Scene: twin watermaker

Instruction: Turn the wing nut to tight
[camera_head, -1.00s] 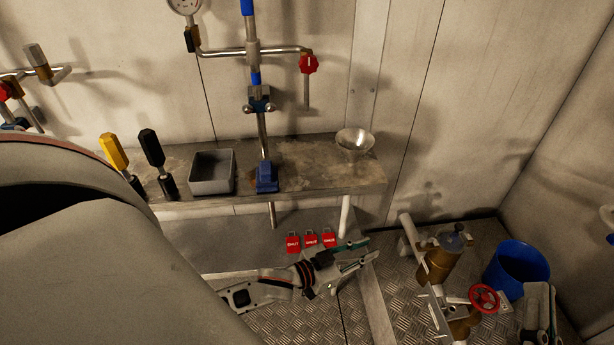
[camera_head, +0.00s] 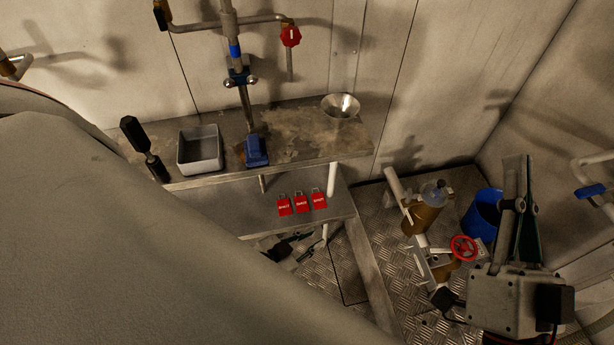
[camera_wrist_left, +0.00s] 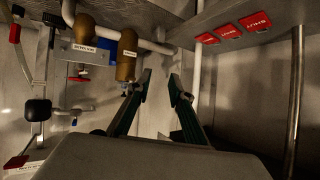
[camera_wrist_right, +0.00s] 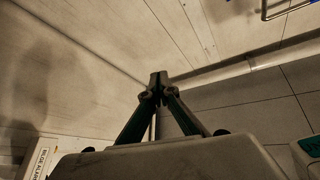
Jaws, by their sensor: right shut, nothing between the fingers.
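I cannot single out a wing nut for certain. A fitting with two round silver knobs (camera_head: 240,79) sits on the upright pipe above the bench; a brass strainer (camera_head: 424,214) with a clear-looking top (camera_head: 435,191) stands on the floor at right. My left gripper (camera_head: 312,246) is low below the bench, partly hidden by my own arm. Its fingers (camera_wrist_left: 160,77) are apart and empty, with a brass body (camera_wrist_left: 127,55) beyond them. My right gripper (camera_head: 524,165) is raised at the right, in front of the blue bucket (camera_head: 482,212). Its fingers (camera_wrist_right: 158,76) meet with nothing between them.
The bench (camera_head: 290,165) holds a grey tray (camera_head: 200,150), a black-handled tool (camera_head: 140,145) and a metal funnel (camera_head: 341,106). A red handwheel (camera_head: 463,248) is beside the strainer. The bench corner stands above my left gripper.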

